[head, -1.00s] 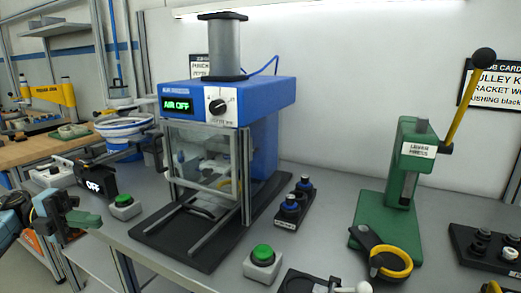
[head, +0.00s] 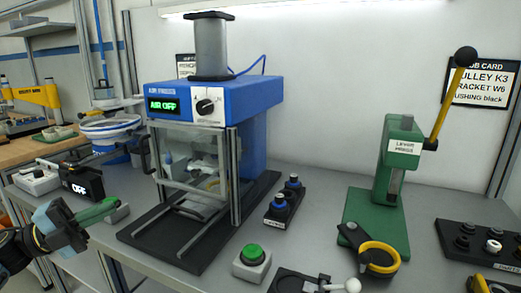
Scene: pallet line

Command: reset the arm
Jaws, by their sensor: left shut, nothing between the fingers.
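My left gripper (head: 106,208) comes in from the lower left in the head view. Its green fingers are shut with nothing between them. They point right and stand in front of a grey button box (head: 118,215) at the left front of the bench, hiding most of it and its button. I cannot tell whether they touch it. The left wrist is blue-grey and black. My right gripper is not in view.
A blue press (head: 220,98) with a clear guard reads AIR OFF, right of the gripper. A black box (head: 82,184) reading OFF sits close behind the fingers. A green-button box (head: 252,262) and a green lever press (head: 398,165) stand further right.

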